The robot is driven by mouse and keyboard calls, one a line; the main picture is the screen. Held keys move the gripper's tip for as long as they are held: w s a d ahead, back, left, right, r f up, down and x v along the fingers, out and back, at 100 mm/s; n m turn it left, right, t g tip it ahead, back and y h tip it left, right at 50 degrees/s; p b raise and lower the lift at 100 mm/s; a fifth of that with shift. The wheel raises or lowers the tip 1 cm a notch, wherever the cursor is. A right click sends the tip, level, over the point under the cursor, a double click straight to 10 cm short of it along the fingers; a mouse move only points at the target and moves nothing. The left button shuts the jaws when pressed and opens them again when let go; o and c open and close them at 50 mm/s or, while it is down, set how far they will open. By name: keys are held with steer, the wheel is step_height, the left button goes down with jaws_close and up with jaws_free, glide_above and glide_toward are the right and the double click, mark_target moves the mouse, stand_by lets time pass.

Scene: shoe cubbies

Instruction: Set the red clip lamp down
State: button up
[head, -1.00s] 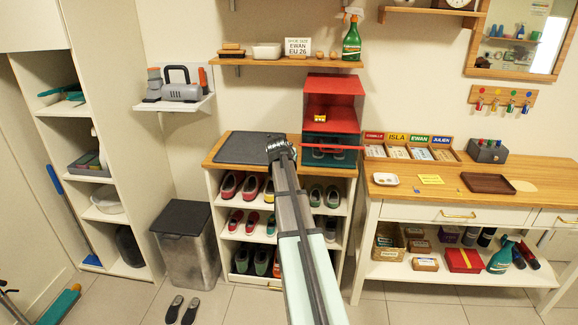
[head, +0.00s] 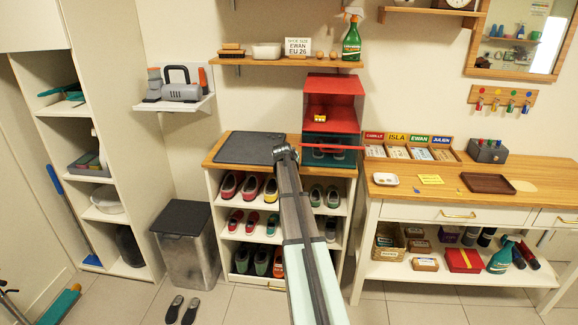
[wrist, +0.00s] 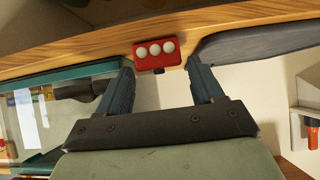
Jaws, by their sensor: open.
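The red clip lamp (wrist: 156,62), a small red block with three round white lights, shows in the wrist view at the edge of the wooden top (wrist: 90,58). A small dark part sticks out below it. My gripper (wrist: 165,76) is open, with one dark finger on each side of the lamp and visible gaps between. In the head view my gripper (head: 286,153) is at the front of the shoe rack's wooden top, right of the dark mat. I cannot make out the lamp there. Whether it rests fully on the wood is unclear.
The dark grey mat (head: 245,147) covers the top's left part. A red open box (head: 335,88) on a teal box (head: 318,158) stands close on the right. Shoes fill the shelves below. A desk (head: 480,180) with trays is further right.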

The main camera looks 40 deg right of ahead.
steer(key=x, duration=0.2)
steer(key=shift+w+d+f, duration=0.15)
steer(key=shift+w+d, duration=0.05)
steer(key=shift+w, duration=0.05)
steer(key=c, duration=0.8)
